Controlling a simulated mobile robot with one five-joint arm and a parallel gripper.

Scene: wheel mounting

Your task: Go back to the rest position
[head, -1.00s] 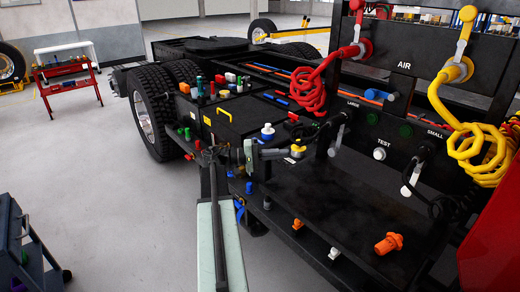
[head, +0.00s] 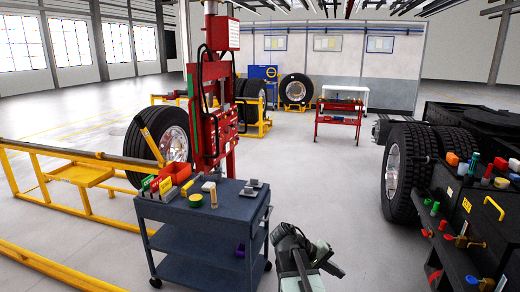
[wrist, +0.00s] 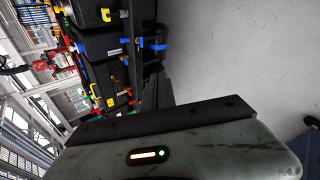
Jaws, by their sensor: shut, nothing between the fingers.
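My arm is folded low at the bottom middle of the head view. My gripper (head: 335,269) is a small dark shape at the right side of the folded arm, apart from the cart and the truck. It is shut and holds nothing. Its fingers are too small to make out in detail.
A dark blue tool cart (head: 200,212) with small parts stands just left of my arm. A red machine (head: 212,100), a tyre (head: 157,140) and yellow rails (head: 88,165) are behind it. The black truck (head: 480,225) is at the right. Grey floor (head: 335,185) is clear between cart and truck.

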